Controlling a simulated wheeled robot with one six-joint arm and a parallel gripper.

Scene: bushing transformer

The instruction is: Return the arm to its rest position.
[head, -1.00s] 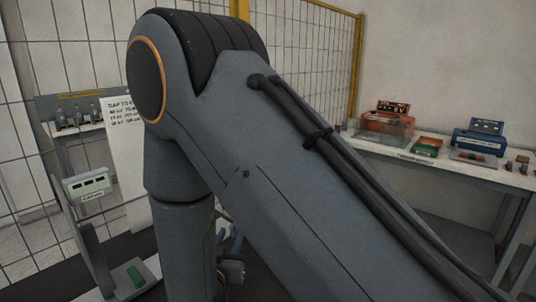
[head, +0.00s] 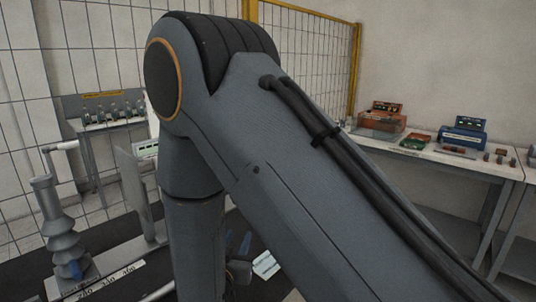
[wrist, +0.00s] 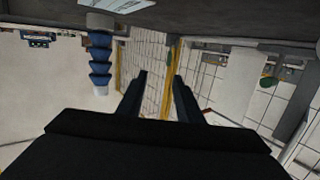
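My arm (head: 290,170) is raised and bent, and its grey links cover the middle of the head view. In the wrist view my gripper (wrist: 160,76) has its two black fingers apart, with nothing visible between them. In the head view, the lower end of my arm is partly hidden behind the large grey link, so the gripper is not clear there.
A grey ribbed bushing (head: 62,235) stands at left on a numbered base. A blue ribbed bushing (wrist: 100,62) shows in the wrist view. A small table (head: 105,127) is at back left. A bench (head: 430,165) with several boxes runs along the right wall, beside a yellow-framed fence (head: 354,70).

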